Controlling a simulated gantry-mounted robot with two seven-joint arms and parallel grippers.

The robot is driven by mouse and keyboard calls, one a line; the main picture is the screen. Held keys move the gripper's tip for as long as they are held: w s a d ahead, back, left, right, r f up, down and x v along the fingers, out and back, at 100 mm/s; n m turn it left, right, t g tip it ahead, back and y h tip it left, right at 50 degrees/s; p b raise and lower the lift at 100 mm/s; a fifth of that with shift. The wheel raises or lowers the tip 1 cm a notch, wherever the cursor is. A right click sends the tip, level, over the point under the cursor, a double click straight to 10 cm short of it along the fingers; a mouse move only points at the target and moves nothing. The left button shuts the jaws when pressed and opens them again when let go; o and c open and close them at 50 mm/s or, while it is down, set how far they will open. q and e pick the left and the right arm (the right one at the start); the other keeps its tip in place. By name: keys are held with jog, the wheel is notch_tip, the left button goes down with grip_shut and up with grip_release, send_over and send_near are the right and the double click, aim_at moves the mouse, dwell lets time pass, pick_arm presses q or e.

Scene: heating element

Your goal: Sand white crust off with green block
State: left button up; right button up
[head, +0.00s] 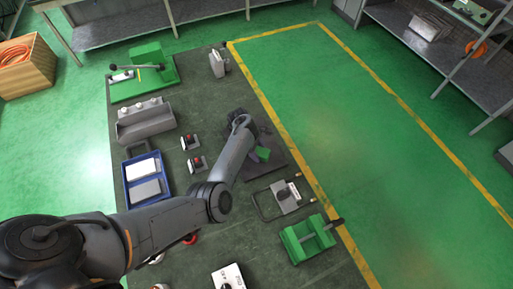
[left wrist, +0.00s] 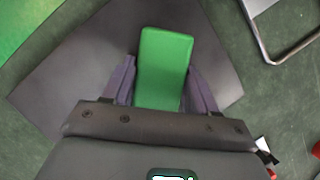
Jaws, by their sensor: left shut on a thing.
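The green block (head: 263,154) is held in my left gripper (head: 256,147), over a dark grey plate (head: 285,168) on the work table. In the left wrist view the block (left wrist: 164,62) lies between the two fingers of my left gripper (left wrist: 164,88), which press on its sides. Whether the block touches the plate, I cannot tell. The heating element (head: 285,197), a grey flange with a bent metal loop, lies apart from the block, toward the front right. Part of its loop (left wrist: 288,52) shows in the left wrist view. White crust cannot be made out for certain. My right gripper is not in view.
A green clamp fixture (head: 308,238) stands at the table's right edge. Two red-button boxes (head: 196,163), a blue tray (head: 147,179) and a grey holder (head: 146,122) are on the left. A green lever device (head: 145,77) stands at the back. Green floor lies clear to the right.

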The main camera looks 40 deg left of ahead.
pick_arm(q)
jog(key=shift+s+d, duration=0.2)
jog(key=shift+d, duration=0.2)
notch_tip(320, 180, up, 5)
jog(key=p, duration=0.4)
notch_tip(320, 180, up, 3)
jog(key=p, duration=0.3)
jog(key=shift+r+p, duration=0.15)
jog(key=shift+p, duration=0.25)
jog(key=shift+d, duration=0.1)
